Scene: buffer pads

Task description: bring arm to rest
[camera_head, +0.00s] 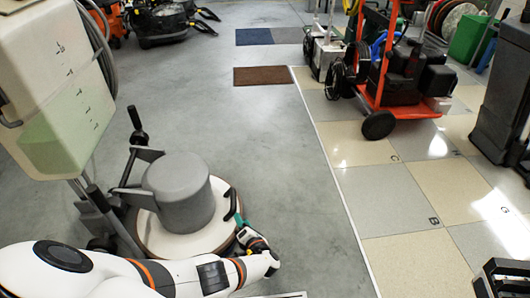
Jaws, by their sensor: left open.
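My left arm comes in low from the left, white with orange bands. Its gripper (241,224) is small, dark and teal at the tip, beside the right edge of the floor machine. The gripper is open, and I see nothing held in it. The floor machine has a grey motor housing (180,196) on a round pale base (160,238). A black curved handle-like part (232,204) stands at the base's right edge, close to the gripper; I cannot tell whether they touch. My arm hides the base's front.
A pale tank (55,85) stands over the machine at left. A red-framed cart (390,85) with black equipment stands at upper right on tiled floor. A brown mat (263,76) lies farther back. The grey middle floor is clear.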

